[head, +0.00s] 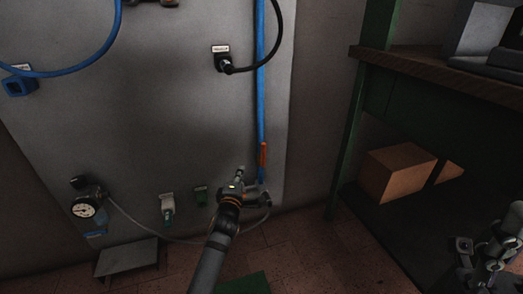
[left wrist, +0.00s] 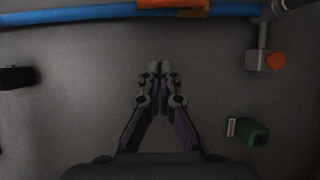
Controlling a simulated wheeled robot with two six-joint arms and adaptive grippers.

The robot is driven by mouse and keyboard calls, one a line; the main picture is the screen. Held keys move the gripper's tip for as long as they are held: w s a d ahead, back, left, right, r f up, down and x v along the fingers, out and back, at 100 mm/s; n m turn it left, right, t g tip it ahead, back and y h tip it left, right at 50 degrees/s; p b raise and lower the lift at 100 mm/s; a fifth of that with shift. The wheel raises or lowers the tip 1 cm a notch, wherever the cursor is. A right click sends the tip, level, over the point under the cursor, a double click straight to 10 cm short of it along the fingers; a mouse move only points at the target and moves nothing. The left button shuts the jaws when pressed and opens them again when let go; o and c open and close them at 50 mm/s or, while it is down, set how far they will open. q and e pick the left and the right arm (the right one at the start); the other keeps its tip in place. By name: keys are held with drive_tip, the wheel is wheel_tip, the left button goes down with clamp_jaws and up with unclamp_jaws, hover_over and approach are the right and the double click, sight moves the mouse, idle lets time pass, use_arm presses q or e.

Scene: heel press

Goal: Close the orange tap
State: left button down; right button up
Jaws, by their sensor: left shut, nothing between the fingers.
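The orange tap handle (head: 263,155) lies along the blue pipe (head: 261,90) near its lower end, on the right side of the grey panel. In the left wrist view the orange handle (left wrist: 185,8) shows at the top edge, in line with the blue pipe (left wrist: 70,15), partly cut off. My left gripper (head: 240,172) is in front of the panel, just left of and below the handle. Its fingertips (left wrist: 160,68) are together and empty, apart from the handle. My right gripper (head: 480,262) is at the lower right, far from the tap; its finger opening is unclear.
A green connector (left wrist: 252,132) and a fitting with an orange end (left wrist: 275,61) are near my left gripper. A gauge (head: 84,208) is at the panel's lower left. A green shelf with a cardboard box (head: 395,172) stands right. A black cable (head: 278,45) hangs above.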

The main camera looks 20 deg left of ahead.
sight(263, 156)
use_arm(q)
drive_tip(key=w+d+b, duration=0.2)
drive_tip(key=w+b, duration=0.3)
drive_tip(key=w, duration=0.6)
drive_tip(key=shift+w, duration=0.2)
drive_tip(key=shift+d+r, duration=0.1)
